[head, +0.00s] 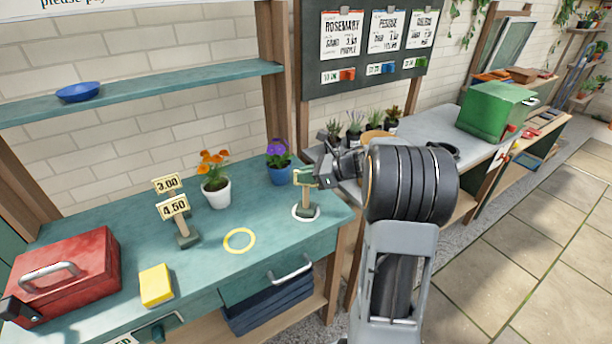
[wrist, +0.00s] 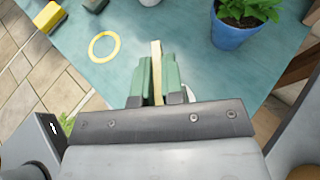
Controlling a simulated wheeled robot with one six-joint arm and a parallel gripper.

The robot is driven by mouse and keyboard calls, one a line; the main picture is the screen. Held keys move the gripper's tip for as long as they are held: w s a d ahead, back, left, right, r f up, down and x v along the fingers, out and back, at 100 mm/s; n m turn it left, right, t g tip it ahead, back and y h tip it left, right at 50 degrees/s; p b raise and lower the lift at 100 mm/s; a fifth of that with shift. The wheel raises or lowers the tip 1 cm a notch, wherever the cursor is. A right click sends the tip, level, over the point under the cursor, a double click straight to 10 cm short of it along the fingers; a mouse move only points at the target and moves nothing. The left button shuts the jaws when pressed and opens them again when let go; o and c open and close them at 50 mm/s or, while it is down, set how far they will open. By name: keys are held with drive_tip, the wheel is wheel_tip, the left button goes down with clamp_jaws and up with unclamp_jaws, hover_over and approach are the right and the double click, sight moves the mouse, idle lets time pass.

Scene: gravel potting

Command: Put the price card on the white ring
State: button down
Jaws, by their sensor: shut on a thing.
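The price card (head: 306,196) is a small stand with a dark base. My gripper (head: 312,178) is shut on its upper part and holds it upright. The base appears inside the white ring (head: 296,217) at the right end of the teal bench; whether it touches the bench I cannot tell. In the wrist view the card (wrist: 157,70) shows edge-on between the green fingers (wrist: 157,85). A sliver of the white ring (wrist: 191,94) shows beside the fingers, and the card's base is hidden there.
Two other price cards, 3.00 (head: 167,184) and 4.50 (head: 174,208), stand left. A yellow ring (head: 239,240) lies empty. A white pot (head: 215,194) and a blue pot (head: 281,173) stand behind. A yellow block (head: 155,285) and red toolbox (head: 65,272) are at left.

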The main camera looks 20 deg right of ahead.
drive_tip(key=c, duration=1.2)
unclamp_jaws()
drive_tip(key=shift+c, duration=0.2)
drive_tip(key=shift+r, duration=0.1)
